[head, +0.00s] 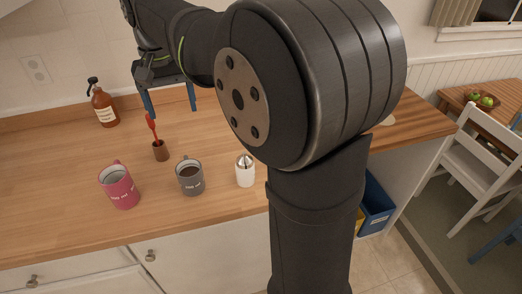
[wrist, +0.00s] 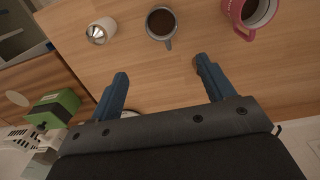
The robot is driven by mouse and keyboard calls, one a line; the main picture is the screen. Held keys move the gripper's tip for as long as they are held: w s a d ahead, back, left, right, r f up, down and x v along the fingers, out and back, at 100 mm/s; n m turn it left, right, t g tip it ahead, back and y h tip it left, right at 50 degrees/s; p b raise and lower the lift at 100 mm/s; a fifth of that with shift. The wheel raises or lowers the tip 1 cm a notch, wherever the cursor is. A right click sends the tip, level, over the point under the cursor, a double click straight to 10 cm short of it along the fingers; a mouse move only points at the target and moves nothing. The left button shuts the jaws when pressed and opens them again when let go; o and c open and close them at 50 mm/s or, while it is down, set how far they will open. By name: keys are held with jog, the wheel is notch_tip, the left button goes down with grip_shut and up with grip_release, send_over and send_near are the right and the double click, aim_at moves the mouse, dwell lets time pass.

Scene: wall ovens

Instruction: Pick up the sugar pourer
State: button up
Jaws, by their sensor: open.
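The sugar pourer is a small white container with a shiny metal top (head: 245,176). It stands upright on the wooden counter, right of the grey mug in the head view. It also shows at the upper left of the wrist view (wrist: 104,28). My gripper (head: 171,104) is open and empty above the back of the counter, behind and left of the pourer in the head view. Its two blue fingers, also in the wrist view (wrist: 162,67), are spread wide and apart from the pourer.
A grey mug (head: 190,183) with dark liquid and a pink mug (head: 121,192) stand left of the pourer. A brown cup (head: 160,153) holds a red utensil. A brown bottle (head: 105,110) stands by the wall. Bare counter lies between them.

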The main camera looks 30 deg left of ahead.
notch_tip(320, 180, down, 7)
jog(key=s+d+n+t+h, duration=0.1)
jog(key=s+d+n+h, duration=0.1)
jog(key=h, duration=0.1)
jog(key=n+t+h, duration=0.4)
jog(key=n+t, duration=0.4)
jog(key=n, duration=0.1)
send_near(241, 171)
jog(key=s+d+f, duration=0.1)
jog(key=s+d, duration=0.1)
jog(key=s, duration=0.1)
jog(key=s+d+f, duration=0.1)
jog(key=s, duration=0.1)
jog(key=shift+f, duration=0.4)
jog(key=s+d+f+n+t+y, duration=0.3)
jog(key=n+t+y, duration=0.55)
jog(key=n, duration=0.75)
jog(key=shift+n+t, duration=0.25)
jog(key=shift+n, duration=0.05)
jog(key=w, duration=1.2)
jog(key=shift+a+f, duration=0.1)
jog(key=shift+a, duration=0.15)
jog(key=shift+w+a+r, duration=0.15)
jog(key=shift+w, duration=1.15)
jog(key=shift+w+a+r, duration=0.1)
jog(key=shift+w, duration=1.25)
jog(key=c, duration=1.2)
